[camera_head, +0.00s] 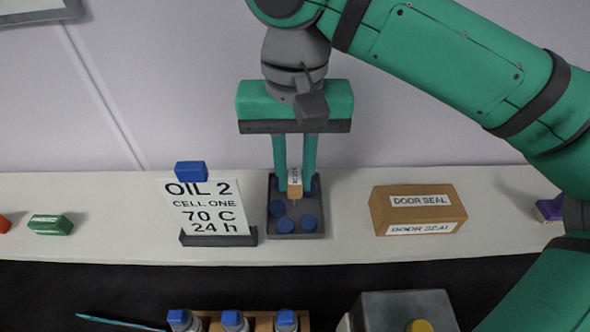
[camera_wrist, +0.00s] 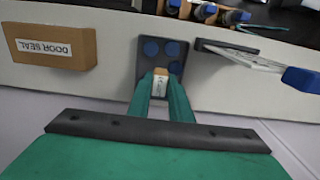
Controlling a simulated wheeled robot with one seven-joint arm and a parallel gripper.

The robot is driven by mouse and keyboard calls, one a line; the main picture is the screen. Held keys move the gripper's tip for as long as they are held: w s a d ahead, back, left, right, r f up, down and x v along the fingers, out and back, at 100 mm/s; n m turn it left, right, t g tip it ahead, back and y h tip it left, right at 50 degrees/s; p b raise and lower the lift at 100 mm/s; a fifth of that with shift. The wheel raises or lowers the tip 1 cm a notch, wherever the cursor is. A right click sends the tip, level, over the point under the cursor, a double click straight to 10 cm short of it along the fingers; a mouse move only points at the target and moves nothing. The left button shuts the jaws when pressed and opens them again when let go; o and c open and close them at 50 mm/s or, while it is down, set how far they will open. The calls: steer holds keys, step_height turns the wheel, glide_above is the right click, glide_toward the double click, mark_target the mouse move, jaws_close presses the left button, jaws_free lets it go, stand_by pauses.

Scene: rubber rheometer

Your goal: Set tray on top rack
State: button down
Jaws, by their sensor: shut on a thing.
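A dark grey square tray (camera_head: 298,236) with several round blue pieces lies on the long pale shelf. It also shows in the wrist view (camera_wrist: 161,60). A small tan block with a white label (camera_head: 294,177) stands up from the tray, seeming to be its handle. My gripper (camera_head: 295,190) points down over the tray with its green fingers shut on the labelled block. In the wrist view the block (camera_wrist: 160,84) sits between the fingertips. I cannot tell whether the tray touches the shelf or hangs just above it.
An "OIL 2" sign card (camera_head: 204,205) in a dark holder stands close to the tray's left. A "DOOR SEAL" box (camera_head: 418,210) lies to the right, with a gap. Below the pale shelf (camera_head: 120,240) are blue-capped bottles (camera_head: 233,320) and a grey box (camera_head: 405,308).

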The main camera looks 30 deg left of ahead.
steer(key=c, duration=2)
jaws_free()
steer(key=shift+f, duration=0.15)
steer(key=o, duration=0.4)
